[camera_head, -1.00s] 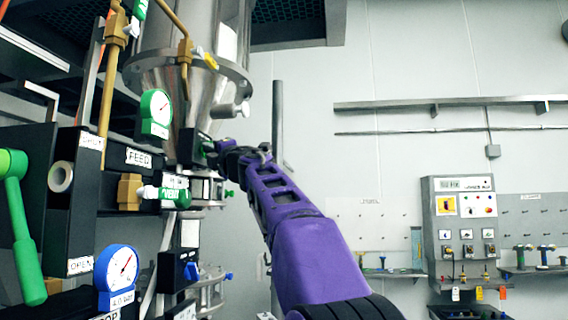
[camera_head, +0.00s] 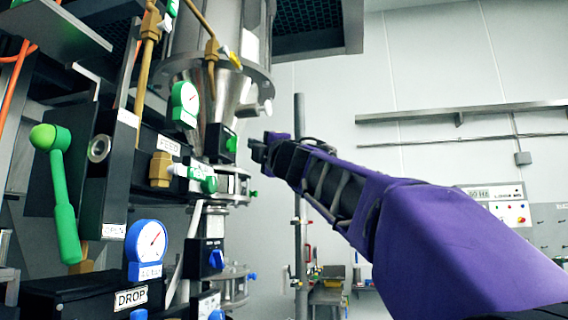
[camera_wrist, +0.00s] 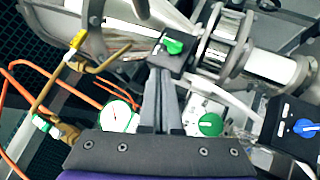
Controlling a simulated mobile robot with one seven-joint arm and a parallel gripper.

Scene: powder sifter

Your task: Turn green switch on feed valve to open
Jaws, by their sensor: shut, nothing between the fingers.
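The green switch (camera_head: 231,144) is a small knob on a black box (camera_head: 216,142) under the steel cone. In the wrist view the green switch (camera_wrist: 173,46) sits just beyond my fingertips, on its black box (camera_wrist: 158,56). I cannot read its position. My gripper (camera_head: 256,152) is shut and empty, a short gap to the right of the switch in the head view. In the wrist view my gripper (camera_wrist: 161,72) shows both fingers together, pointing toward the black box.
A green-rimmed gauge (camera_head: 185,104) and the FEED label (camera_head: 168,146) are left of the switch. A green lever (camera_head: 62,195), a blue gauge (camera_head: 146,250) and a blue switch (camera_head: 216,260) stand lower. Orange hoses (camera_wrist: 60,75) run at left in the wrist view.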

